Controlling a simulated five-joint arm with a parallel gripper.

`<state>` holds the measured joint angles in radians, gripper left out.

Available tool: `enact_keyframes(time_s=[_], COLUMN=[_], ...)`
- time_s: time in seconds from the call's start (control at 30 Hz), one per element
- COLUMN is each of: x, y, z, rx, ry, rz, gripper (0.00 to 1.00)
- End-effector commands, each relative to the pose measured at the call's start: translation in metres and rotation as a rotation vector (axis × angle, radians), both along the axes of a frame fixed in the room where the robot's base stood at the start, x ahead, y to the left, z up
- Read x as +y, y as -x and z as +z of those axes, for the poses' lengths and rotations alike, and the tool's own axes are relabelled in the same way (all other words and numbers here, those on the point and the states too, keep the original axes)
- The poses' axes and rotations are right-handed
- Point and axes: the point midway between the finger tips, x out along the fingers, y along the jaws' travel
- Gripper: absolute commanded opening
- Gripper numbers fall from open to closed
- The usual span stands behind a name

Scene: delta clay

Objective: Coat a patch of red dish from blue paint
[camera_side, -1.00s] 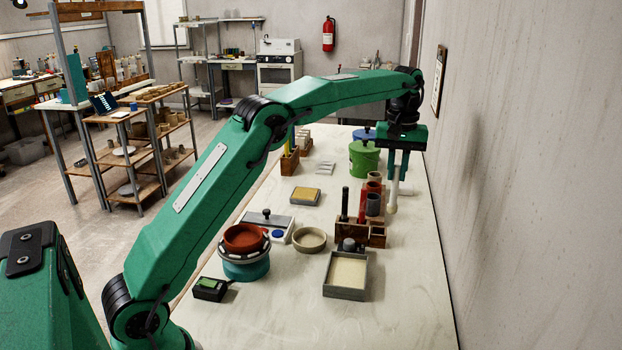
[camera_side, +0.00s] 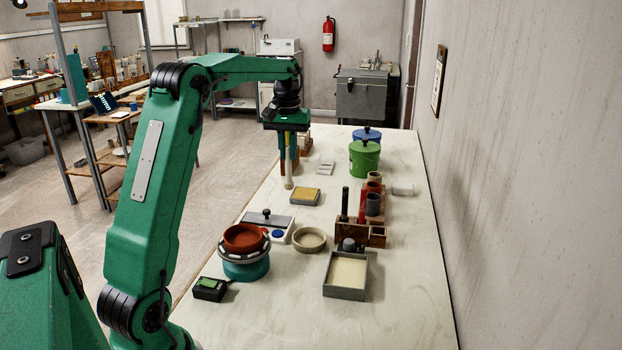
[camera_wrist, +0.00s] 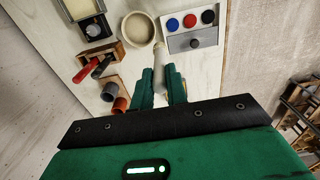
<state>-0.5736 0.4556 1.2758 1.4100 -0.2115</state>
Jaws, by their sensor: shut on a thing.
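The red dish (camera_side: 243,236) sits upright on a round turntable with a teal base (camera_side: 246,268) at the near left of the table. It is not in the wrist view. The blue paint (camera_side: 278,234) is a round spot in the grey paint tray (camera_side: 262,218), beside the dish. In the wrist view the blue paint (camera_wrist: 172,24) shows next to red and black wells. My gripper (camera_side: 288,158) is shut on a pale-tipped brush (camera_side: 289,183), which hangs tip down beyond the tray, apart from it. In the wrist view the brush (camera_wrist: 159,47) points from between my fingers (camera_wrist: 164,82).
A beige bowl (camera_side: 309,239) stands right of the tray. A yellow-topped block (camera_side: 305,196) lies behind it. A wooden rack (camera_side: 374,238) with pots and tools and a shallow grey tray (camera_side: 346,277) stand right. Green and blue lidded pots (camera_side: 364,157) are farther back.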

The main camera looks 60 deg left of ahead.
Motion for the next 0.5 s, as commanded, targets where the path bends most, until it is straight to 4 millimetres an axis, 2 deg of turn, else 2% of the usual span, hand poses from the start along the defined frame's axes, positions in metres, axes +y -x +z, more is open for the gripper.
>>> enact_keyframes(time_s=[0.03, 0.2, 0.5], x=[0.008, 0.026, 0.024], y=[0.010, 0.034, 0.031], z=[0.000, -0.005, -0.059], rx=[-0.001, 0.002, 0.004], ry=[-0.001, 0.002, 0.002], rz=[0.005, 0.003, 0.000], gripper=[0.00, 0.00, 0.00])
